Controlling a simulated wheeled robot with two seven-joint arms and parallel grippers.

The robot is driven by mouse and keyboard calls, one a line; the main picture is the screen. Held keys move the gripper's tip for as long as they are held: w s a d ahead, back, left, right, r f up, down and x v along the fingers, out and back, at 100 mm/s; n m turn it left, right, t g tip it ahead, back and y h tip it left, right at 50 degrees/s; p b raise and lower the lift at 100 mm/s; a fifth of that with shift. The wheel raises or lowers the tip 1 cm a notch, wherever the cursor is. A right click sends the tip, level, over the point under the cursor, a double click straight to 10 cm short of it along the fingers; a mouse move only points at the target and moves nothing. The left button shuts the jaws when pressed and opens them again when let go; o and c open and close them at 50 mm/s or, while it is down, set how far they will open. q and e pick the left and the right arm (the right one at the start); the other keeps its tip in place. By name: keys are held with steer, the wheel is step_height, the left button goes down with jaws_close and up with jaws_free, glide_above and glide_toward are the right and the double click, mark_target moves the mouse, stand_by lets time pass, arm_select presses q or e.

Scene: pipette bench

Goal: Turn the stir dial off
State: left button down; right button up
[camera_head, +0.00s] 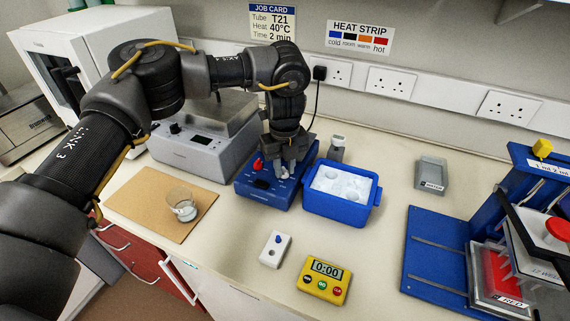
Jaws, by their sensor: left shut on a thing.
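A blue bench unit (246,189) stands in the middle of the bench, with a red knob (257,164) on its left side and a dark patch on its front. My left gripper (284,170) points down over the right part of this unit, with its fingers shut on a small pale dial that I take to be the stir dial. The fingers hide most of the dial, so its setting cannot be read. My right gripper is not in view.
A blue ice tub (341,203) stands close to the right of my left gripper. A beaker (182,205) stands on a brown board (147,208) at left. A yellow timer (322,281) and a white switch box (275,249) lie in front.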

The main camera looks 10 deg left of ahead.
arm_select(q)
steer(key=n+p, duration=0.2)
steer(key=n, duration=0.1)
steer(key=n+p, duration=0.1)
steer(key=shift+r+n, duration=0.25)
steer(key=shift+n, duration=0.05)
steer(key=n+p, duration=0.4)
steer(key=n, duration=0.1)
steer(key=shift+p, duration=0.4)
steer(key=n+p, duration=0.9)
steer(key=shift+n, duration=0.3)
steer(key=shift+n+p, duration=0.7)
steer(key=shift+n, duration=0.2)
steer(key=shift+f+n+p, duration=0.15)
steer(key=shift+n+p, duration=0.25)
steer(key=shift+n, duration=0.5)
steer(key=shift+f+n, duration=0.1)
steer(key=shift+n, duration=1.8)
steer(key=c, duration=1.2)
jaws_free()
